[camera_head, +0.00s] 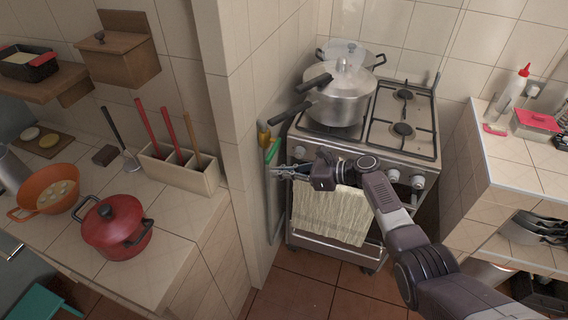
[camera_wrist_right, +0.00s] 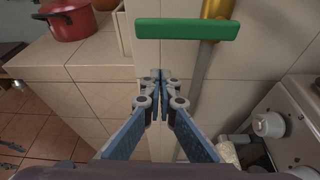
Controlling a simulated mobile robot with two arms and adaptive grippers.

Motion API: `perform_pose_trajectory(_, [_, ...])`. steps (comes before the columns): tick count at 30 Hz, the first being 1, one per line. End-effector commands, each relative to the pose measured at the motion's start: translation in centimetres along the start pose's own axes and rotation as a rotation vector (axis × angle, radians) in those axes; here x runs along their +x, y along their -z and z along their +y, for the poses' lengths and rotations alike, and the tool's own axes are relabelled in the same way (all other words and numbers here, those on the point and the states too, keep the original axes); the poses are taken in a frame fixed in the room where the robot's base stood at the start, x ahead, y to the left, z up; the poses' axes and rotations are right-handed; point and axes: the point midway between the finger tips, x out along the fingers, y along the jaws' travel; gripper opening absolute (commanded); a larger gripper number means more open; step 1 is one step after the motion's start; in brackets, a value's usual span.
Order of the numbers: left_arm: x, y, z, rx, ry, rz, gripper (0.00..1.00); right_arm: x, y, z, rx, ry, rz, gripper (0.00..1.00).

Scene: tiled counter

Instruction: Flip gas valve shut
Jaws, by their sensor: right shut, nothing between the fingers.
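The gas valve has a green bar handle (camera_head: 273,150) on a gold pipe fitting, beside the wall corner left of the stove. In the right wrist view the green handle (camera_wrist_right: 187,30) lies roughly level across the top, with the gold fitting (camera_wrist_right: 216,9) behind its right part. My right gripper (camera_head: 277,171) is at the stove's left front, just below the handle in the head view. Its fingertips (camera_wrist_right: 160,76) are together and empty, and show below the handle, with a visible gap in the picture. My left gripper is not in view.
The stove (camera_head: 405,120) carries a pressure cooker (camera_head: 341,98) whose handles reach out left. A towel (camera_head: 330,213) hangs on the oven front below my right wrist. The tiled wall corner (camera_head: 240,150) stands close left of the valve. A red pot (camera_head: 115,225) sits on the left counter.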

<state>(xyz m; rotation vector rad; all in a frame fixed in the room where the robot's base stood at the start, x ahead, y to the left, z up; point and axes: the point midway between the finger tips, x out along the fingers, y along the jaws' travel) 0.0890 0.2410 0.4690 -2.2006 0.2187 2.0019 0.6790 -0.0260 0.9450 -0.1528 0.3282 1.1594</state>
Motion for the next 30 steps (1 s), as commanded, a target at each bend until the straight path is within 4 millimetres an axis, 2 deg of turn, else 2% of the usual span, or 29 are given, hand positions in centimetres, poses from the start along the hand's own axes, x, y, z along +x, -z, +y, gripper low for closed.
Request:
perform_pose_trajectory(1, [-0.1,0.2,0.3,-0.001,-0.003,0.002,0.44,-1.6,-0.1,-0.3,-0.003,0.005,0.0,0.0])
perform_pose_trajectory(3, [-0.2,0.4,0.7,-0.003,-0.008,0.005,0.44,-3.0,-0.1,-0.2,-0.004,0.006,0.002,0.0])
perform_pose_trajectory(8, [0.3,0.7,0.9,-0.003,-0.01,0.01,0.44,-6.3,0.0,-0.2,-0.004,0.005,0.002,0.0])
perform_pose_trajectory(13, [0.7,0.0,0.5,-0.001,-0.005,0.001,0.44,-8.9,0.0,-0.1,-0.002,0.003,0.002,0.0])
perform_pose_trajectory(18, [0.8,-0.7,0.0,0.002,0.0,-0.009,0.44,-10.0,-0.1,0.0,-0.001,0.002,0.002,0.0])
perform_pose_trajectory(30, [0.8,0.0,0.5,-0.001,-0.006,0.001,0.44,-10.2,-0.2,0.0,-0.001,0.001,0.001,0.0])
